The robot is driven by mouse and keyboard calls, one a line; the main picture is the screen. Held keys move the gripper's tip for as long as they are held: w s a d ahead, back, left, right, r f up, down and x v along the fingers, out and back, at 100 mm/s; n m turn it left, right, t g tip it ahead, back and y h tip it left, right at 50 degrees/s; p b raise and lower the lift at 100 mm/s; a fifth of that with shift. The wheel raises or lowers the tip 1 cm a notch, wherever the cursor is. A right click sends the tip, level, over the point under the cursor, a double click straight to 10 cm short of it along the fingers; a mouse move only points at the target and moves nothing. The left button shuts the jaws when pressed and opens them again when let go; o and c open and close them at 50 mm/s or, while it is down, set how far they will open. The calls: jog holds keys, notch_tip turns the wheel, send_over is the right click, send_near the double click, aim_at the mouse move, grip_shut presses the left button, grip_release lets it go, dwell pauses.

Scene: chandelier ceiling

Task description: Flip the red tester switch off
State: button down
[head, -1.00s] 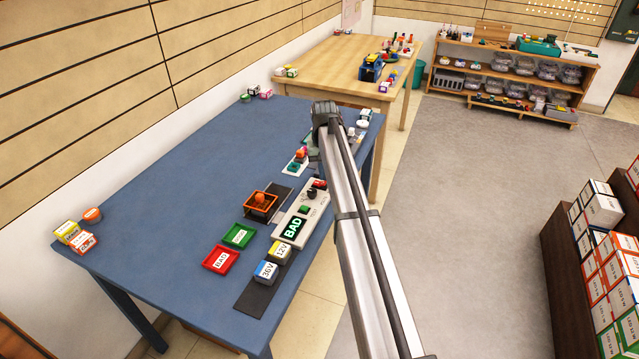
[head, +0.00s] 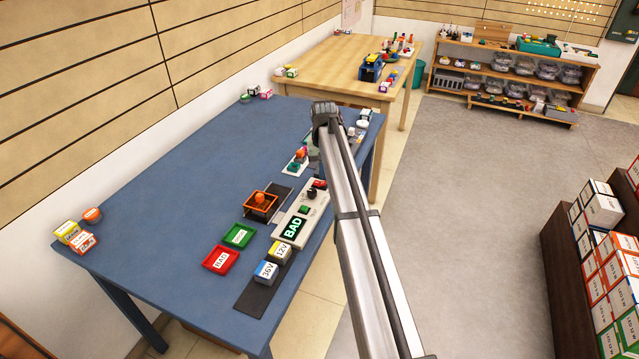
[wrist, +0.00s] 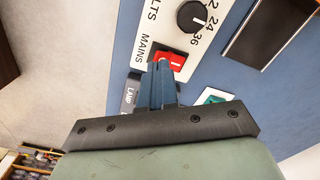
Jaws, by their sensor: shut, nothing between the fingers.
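The tester (head: 292,226) is a pale panel on the blue table, with a lit display reading BAD, a green button and a black dial. Its red switch (head: 319,184) sits at the panel's far end. In the wrist view the red switch (wrist: 170,63) shows beside the word MAINS, next to the black dial (wrist: 191,17). My gripper (wrist: 163,66) is shut and empty, its fingertips over or at the red switch; I cannot tell whether they touch it. The fingers hide part of the switch.
A green tray (head: 238,237) and a red BAD tray (head: 221,260) lie left of the tester. An orange box (head: 261,204) stands beside it. Battery blocks marked 12V (head: 281,252) and 36V (head: 266,271) sit near the front edge. The table's left middle is clear.

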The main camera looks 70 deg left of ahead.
aim_at(323, 183)
jog(key=shift+f, duration=0.95)
dwell(0.9)
jog(key=shift+r, duration=3.5)
